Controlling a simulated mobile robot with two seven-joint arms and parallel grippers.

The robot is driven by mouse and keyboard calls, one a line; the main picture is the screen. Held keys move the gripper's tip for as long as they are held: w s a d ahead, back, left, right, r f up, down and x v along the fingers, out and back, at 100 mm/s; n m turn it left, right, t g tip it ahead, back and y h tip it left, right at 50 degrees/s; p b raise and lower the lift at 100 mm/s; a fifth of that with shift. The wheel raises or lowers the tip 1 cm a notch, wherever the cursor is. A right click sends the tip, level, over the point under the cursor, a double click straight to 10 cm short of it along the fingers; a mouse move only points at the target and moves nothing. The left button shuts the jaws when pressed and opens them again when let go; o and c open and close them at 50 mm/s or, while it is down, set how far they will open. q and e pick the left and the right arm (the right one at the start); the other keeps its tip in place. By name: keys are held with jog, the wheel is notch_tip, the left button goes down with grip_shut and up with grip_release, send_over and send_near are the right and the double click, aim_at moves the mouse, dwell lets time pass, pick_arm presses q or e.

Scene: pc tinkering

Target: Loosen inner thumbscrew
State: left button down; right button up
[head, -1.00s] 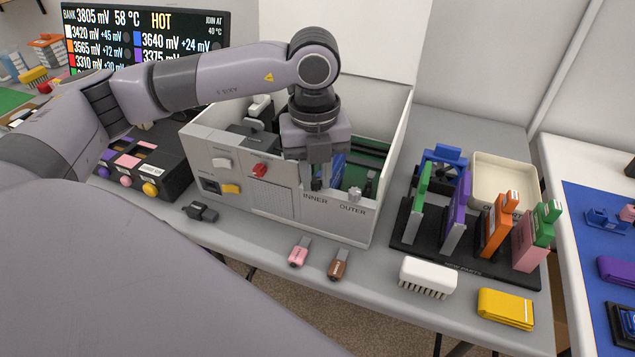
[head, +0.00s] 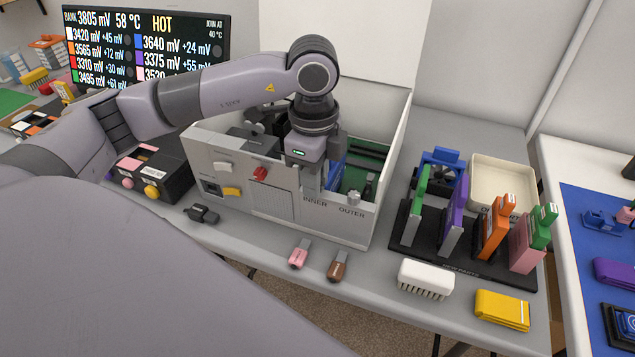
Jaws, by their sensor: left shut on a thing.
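The open grey PC case (head: 228,150) stands on the table, with the words INNER and OUTER on its front rim. My left gripper (head: 315,190) points straight down at the rim above the INNER label. It is shut on the inner thumbscrew, which its fingers and body mostly hide. The outer thumbscrew (head: 354,198) shows as a pale knob to the right, above the OUTER label. A blue card (head: 336,172) stands in the case just behind the gripper. My right gripper is not in view.
A black rack (head: 462,262) with several upright coloured parts and a cream tray (head: 500,180) stand right of the case. A white brush (head: 426,278), a yellow folded item (head: 502,309), and pink (head: 299,254) and brown (head: 338,265) small pieces lie in front.

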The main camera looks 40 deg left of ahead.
pick_arm(q)
jog(key=shift+s+a+f+n, duration=0.15)
jog(key=shift+s+f+n, duration=0.1)
jog(key=shift+n, duration=0.65)
jog(key=c, duration=1.2)
grip_release()
jog(key=shift+o, duration=0.5)
jog(key=shift+s+a+r, duration=0.1)
jog(key=shift+r, duration=0.15)
jog(key=shift+r+p, duration=0.25)
jog(key=shift+p, duration=0.2)
notch_tip(320, 180, up, 6)
jog(key=p, duration=0.4)
jog(key=shift+f, duration=0.3)
jog(key=shift+w, duration=0.2)
